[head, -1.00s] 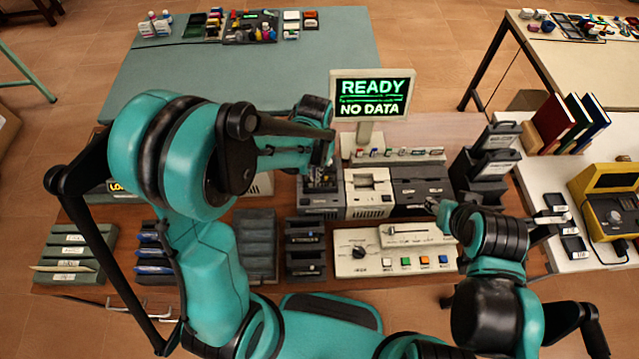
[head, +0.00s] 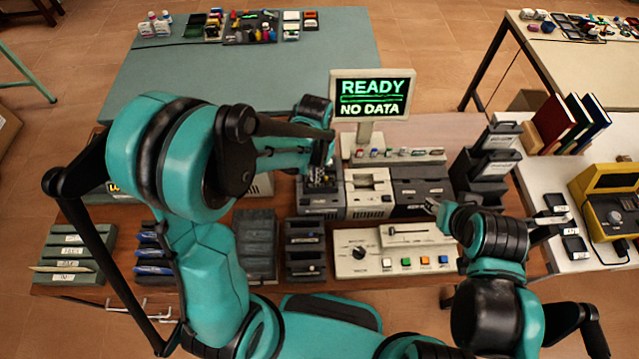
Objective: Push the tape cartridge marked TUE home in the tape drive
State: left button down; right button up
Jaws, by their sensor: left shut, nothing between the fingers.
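My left gripper (head: 321,178) is shut and points down at the dark tape drive (head: 322,203), at the left end of the row of units on the wooden desk. The gripper and arm cover much of the drive's top. I cannot make out the cartridge marked TUE or any such label; whether the fingertips touch anything is too small to tell. My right gripper (head: 435,207) is at the right of the row, above the dark right-hand unit, and its fingers are too small to read.
A screen (head: 371,97) reading READY, NO DATA stands behind the drives. A control panel (head: 405,247) with a dial and coloured buttons lies in front. Racks (head: 305,249) stand to its left. Black holders (head: 490,165) and a yellow instrument (head: 607,205) are at right.

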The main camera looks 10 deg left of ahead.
pick_arm(q)
jog(key=shift+f+b, duration=0.9)
jog(key=shift+f, duration=0.15)
notch_tip(320, 180, up, 7)
jog(key=p, duration=0.5)
jog(key=shift+r, duration=0.1)
dwell(0.4)
jog(key=shift+s+a, duration=0.1)
jog(key=shift+s, duration=0.05)
jog(key=s+a+r+n+t+b, duration=0.2)
jog(key=s+a+t+b, duration=0.3)
jog(key=s+t+b, duration=0.2)
jog(key=s+b, duration=0.2)
jog(key=s, duration=0.1)
jog(key=shift+r+n+b, duration=0.35)
jog(key=shift+n, duration=0.05)
